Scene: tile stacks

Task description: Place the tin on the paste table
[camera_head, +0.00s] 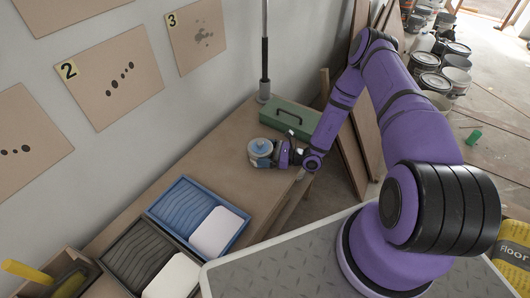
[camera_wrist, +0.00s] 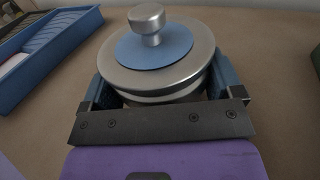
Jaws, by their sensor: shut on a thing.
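The tin (camera_head: 260,147) is round, with a metal rim, a blue disc on its lid and a knob on top. It is upright at the far part of the brown paste table (camera_head: 222,148). In the wrist view the tin (camera_wrist: 165,75) fills the space between the two blue fingers of my gripper (camera_wrist: 165,92). My gripper (camera_head: 276,152) is shut on the tin from its right side. The tin's lower part is hidden by my gripper in the wrist view, so I cannot tell whether its base touches the table.
A green toolbox (camera_head: 291,120) stands just behind my gripper. A blue paint tray (camera_head: 175,205) and a dark tray (camera_head: 128,252) lie nearer on the table. A black pole (camera_head: 265,58) rises at the back. Bare table lies left of the tin.

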